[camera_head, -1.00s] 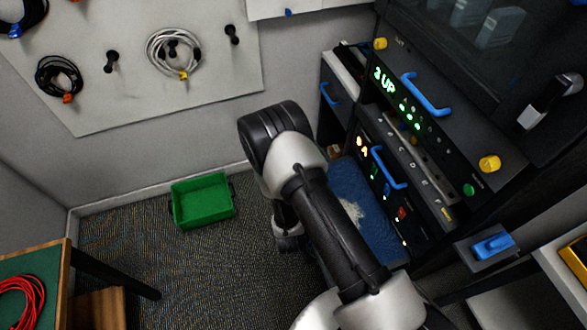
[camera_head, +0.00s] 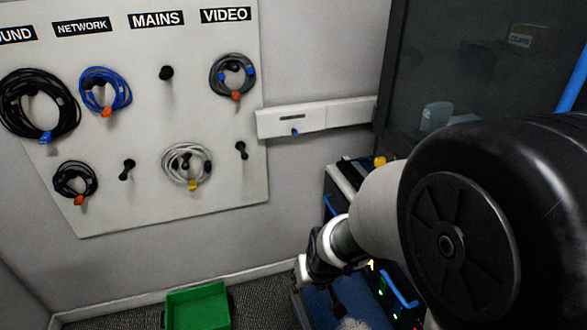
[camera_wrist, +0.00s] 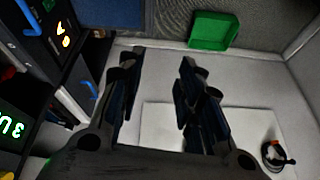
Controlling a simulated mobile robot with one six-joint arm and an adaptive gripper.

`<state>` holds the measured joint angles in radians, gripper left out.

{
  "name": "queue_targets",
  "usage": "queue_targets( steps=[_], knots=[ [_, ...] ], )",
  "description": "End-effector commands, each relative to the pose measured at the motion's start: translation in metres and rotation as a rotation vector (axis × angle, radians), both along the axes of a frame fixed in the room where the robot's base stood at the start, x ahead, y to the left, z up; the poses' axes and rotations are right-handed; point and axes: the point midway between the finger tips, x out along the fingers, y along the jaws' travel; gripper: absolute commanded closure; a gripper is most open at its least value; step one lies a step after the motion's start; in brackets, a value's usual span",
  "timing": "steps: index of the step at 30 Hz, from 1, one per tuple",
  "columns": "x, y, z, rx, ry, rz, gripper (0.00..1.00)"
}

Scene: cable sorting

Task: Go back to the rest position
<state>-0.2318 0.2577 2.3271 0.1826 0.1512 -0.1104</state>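My gripper (camera_wrist: 158,72) is open in the wrist view, with its two dark fingers apart and nothing between them. In the head view my arm fills the lower right, and the wrist end hangs near the equipment rack, small and dark. The fingers cannot be made out clearly there.
A white cable board (camera_head: 215,150) with coiled cables on pegs covers the left wall; the peg under MAINS is bare. A green bin (camera_head: 197,308) sits on the floor, also in the wrist view (camera_wrist: 213,31). A dark rack cabinet (camera_head: 430,55) stands on the right.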

Motion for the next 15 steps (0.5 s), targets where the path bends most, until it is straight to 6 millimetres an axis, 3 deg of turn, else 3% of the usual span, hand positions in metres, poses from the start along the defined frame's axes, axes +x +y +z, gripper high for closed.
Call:
queue_targets(
  steps=[1,6,12,15],
  knots=[
    [-0.007,-0.009,0.026,0.007,-0.013,-0.012,0.67],
    [-0.05,-0.038,0.09,0.009,-0.014,-0.043,0.67],
    [-0.116,-0.072,0.143,-0.01,-0.017,-0.095,0.67],
    [-0.149,-0.086,0.158,-0.025,-0.016,-0.126,0.67]
  ],
)
